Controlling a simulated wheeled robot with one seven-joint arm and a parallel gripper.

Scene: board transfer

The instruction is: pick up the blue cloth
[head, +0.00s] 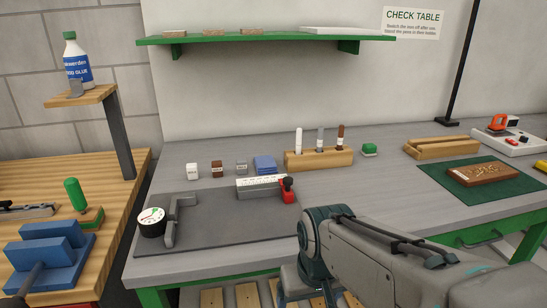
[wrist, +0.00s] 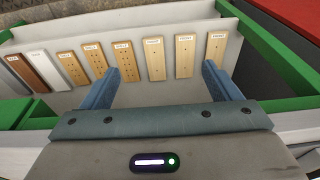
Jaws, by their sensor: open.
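The blue cloth (head: 264,165) lies folded on the grey table, left of the wooden pen holder, in the head view. It does not show in the wrist view. My gripper (wrist: 158,82) is open and empty in the wrist view, its two blue fingers spread above a row of labelled boards. In the head view my arm reaches down at the table's front edge, in front of and below the cloth, well apart from it. The fingertips are hard to make out in the head view.
Small blocks (head: 217,169) stand left of the cloth. The wooden pen holder (head: 318,160) with upright pens is right of it. A dark mat (head: 220,230) with a gauge and a red-ended tool lies in front. A green shelf (head: 265,39) hangs above. Boards (wrist: 125,62) lie below the table.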

